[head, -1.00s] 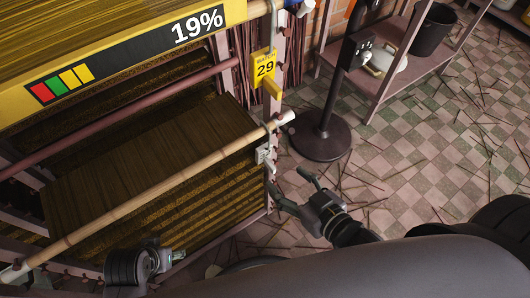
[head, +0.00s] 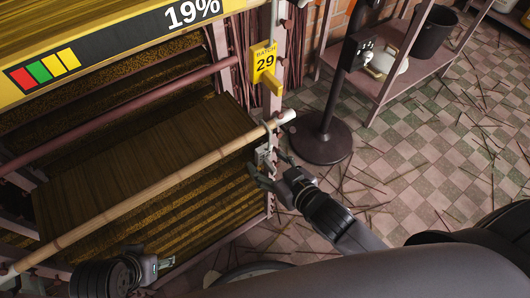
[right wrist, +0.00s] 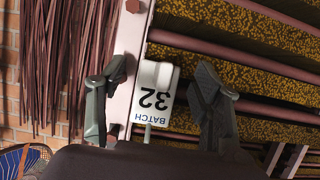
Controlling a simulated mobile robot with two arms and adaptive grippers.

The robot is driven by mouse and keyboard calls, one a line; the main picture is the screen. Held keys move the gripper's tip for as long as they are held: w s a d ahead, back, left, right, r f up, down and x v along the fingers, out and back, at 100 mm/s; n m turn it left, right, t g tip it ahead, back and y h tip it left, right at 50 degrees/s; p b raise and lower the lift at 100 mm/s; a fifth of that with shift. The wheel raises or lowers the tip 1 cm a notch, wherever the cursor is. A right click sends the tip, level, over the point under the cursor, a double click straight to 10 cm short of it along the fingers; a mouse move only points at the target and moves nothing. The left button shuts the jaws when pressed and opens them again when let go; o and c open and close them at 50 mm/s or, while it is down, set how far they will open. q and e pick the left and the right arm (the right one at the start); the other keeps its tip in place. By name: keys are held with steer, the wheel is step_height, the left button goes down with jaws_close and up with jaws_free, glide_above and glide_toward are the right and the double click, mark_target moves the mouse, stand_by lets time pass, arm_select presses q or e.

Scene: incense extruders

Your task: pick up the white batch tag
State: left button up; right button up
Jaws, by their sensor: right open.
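The white batch tag (right wrist: 155,92) reads "BATCH 32" upside down in the right wrist view. It hangs on a pink, bolted rack post. In the head view the tag (head: 262,156) is small and partly hidden behind my right gripper (head: 267,168). In the right wrist view my right gripper (right wrist: 157,78) is open, with one finger on each side of the tag and visible gaps between. My left gripper (head: 160,264) is low at the left of the head view; its jaws are too unclear to read.
A yellow "BATCH 29" tag (head: 265,65) hangs higher on the same post. A bamboo pole (head: 150,196) crosses the rack front, its end just above the white tag. A dark round stand base (head: 322,140) is to the right. Sticks lie scattered on the checkered floor (head: 420,150).

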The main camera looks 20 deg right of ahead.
steer(key=shift+c, duration=0.5)
steer(key=c, duration=1)
steer(key=shift+s+r, duration=0.1)
